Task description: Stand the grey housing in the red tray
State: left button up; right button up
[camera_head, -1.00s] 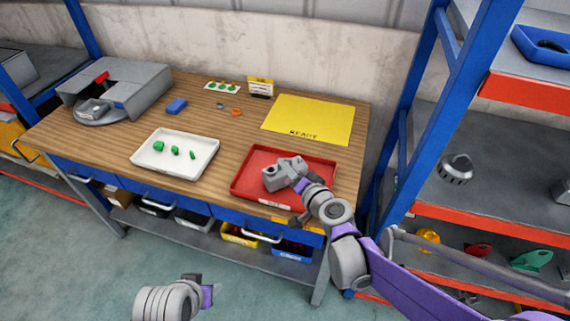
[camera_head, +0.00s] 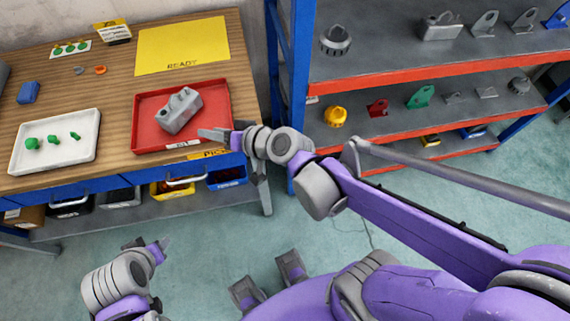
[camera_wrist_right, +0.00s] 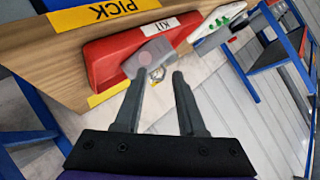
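The grey housing (camera_head: 180,111) is a blocky part with a raised round boss. My right gripper (camera_head: 206,134) is at the tray's front right edge, apart from the housing. In the right wrist view the two fingers (camera_wrist_right: 159,74) are spread with nothing between them; the housing (camera_wrist_right: 155,55) and red tray (camera_wrist_right: 100,62) lie beyond the tips. My left gripper (camera_head: 151,244) hangs over the floor in front of the table; its opening is unclear.
A white tray (camera_head: 17,160) with green parts stands left of the red one. A yellow READY mat (camera_head: 183,45) lies behind, bare. A blue block (camera_head: 28,93) is at the left. The shelf rack (camera_head: 291,80) stands close to the table's right edge.

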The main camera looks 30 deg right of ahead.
jog(key=s+d+f+n+g+h, duration=0.1)
jog(key=s+d+f+g+h, duration=0.2)
jog(key=s+d, duration=0.3)
jog(key=s+d+f+n+g+h, duration=0.1)
jog(key=s+d+f+g+h, duration=0.2)
jog(key=s, duration=0.6)
jog(key=d+f, duration=0.1)
jog(key=d, duration=0.1)
jog(key=shift+s+d+f+h, duration=0.15)
jog(key=shift+s+d+h, duration=0.15)
jog(key=shift+d, duration=0.1)
jog(key=shift+w, duration=0.1)
